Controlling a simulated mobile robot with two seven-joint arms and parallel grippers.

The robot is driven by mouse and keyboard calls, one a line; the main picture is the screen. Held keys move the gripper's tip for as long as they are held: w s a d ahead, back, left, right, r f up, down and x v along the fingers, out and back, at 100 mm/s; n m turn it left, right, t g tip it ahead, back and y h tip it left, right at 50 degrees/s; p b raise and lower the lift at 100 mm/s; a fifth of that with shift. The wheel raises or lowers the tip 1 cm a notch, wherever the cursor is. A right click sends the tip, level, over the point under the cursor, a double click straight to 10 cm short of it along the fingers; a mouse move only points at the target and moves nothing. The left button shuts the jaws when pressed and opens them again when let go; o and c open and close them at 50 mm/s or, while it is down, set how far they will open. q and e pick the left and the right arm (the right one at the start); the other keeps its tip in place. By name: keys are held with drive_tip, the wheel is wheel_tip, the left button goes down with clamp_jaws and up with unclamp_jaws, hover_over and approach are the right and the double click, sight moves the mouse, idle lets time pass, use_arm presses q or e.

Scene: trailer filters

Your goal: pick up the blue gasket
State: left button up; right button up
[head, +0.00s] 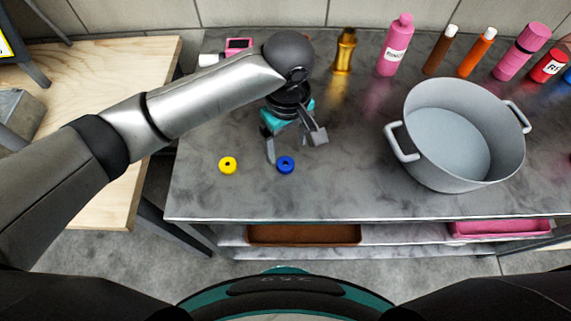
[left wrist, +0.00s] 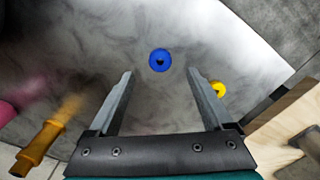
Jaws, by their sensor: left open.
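The blue gasket (head: 285,165) is a small ring lying flat on the grey marbled counter (head: 350,190), near its front edge. It also shows in the left wrist view (left wrist: 160,60), beyond the fingertips and roughly centred between them. My left gripper (head: 290,155) is open and empty, and it hangs over the counter just behind the blue gasket. In the left wrist view its two fingers (left wrist: 160,74) are spread wide, with bare counter between them. A yellow gasket (head: 228,165) lies to the left of the blue one and shows in the left wrist view (left wrist: 218,89) beside one finger. My right gripper is not in view.
A large grey pot (head: 455,135) stands on the right. A gold bottle (head: 344,52), a pink bottle (head: 396,45) and several other bottles line the back. A pink device (head: 238,45) sits behind my left arm. The counter between the gaskets and the pot is clear.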

sight(285, 163)
use_arm(q)
wheel_tip(285, 163, down, 2)
drive_tip(key=shift+w+f, duration=0.1)
drive_tip(key=shift+f, duration=0.05)
drive_tip(key=f+b, duration=0.1)
drive_tip(key=f, duration=0.1)
drive_tip(key=f+b, duration=0.1)
drive_tip(key=f, duration=0.1)
drive_tip(key=shift+w+a+f, duration=0.15)
drive_tip(key=shift+a+f, duration=0.05)
drive_tip(key=shift+f, duration=0.2)
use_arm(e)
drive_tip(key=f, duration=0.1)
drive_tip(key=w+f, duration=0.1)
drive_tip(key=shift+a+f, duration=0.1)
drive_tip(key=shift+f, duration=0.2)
use_arm(q)
drive_tip(key=shift+c, duration=0.2)
drive_tip(key=shift+c, duration=0.9)
clamp_jaws()
